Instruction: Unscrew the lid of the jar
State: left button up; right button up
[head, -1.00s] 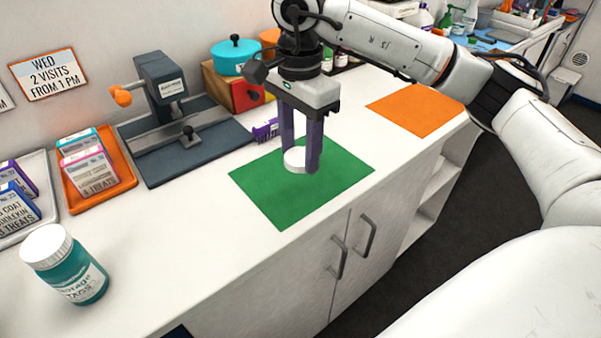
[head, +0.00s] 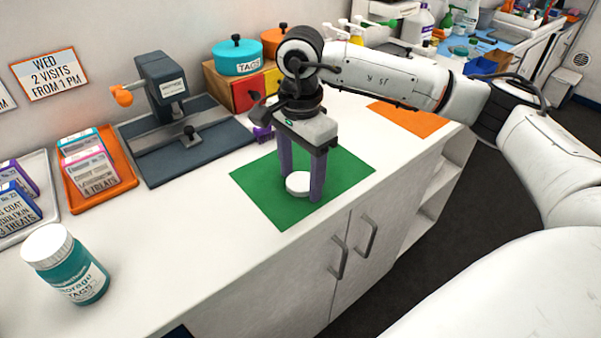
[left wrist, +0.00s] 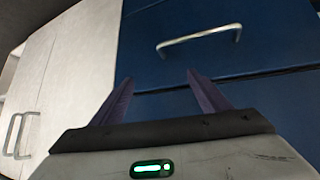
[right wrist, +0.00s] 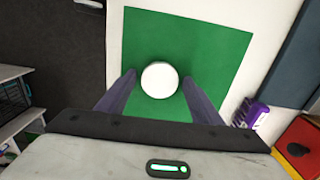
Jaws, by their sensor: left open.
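A teal jar (head: 78,278) with a white top (head: 47,246) stands upright at the near left end of the counter. The right wrist view shows small gaps between lid and fingers. My left gripper (left wrist: 158,78) is open and empty, facing dark blue drawers (left wrist: 210,50), away from the jar.
Behind the jar are an orange tray (head: 102,178) of boxes and a dark press-like device (head: 165,85). An orange mat (head: 405,118) lies farther right. The counter between jar and green mat is clear.

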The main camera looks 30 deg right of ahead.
aim_at(301, 182)
notch_tip(301, 182, up, 12)
jog(key=shift+r, duration=0.2)
dwell(0.6)
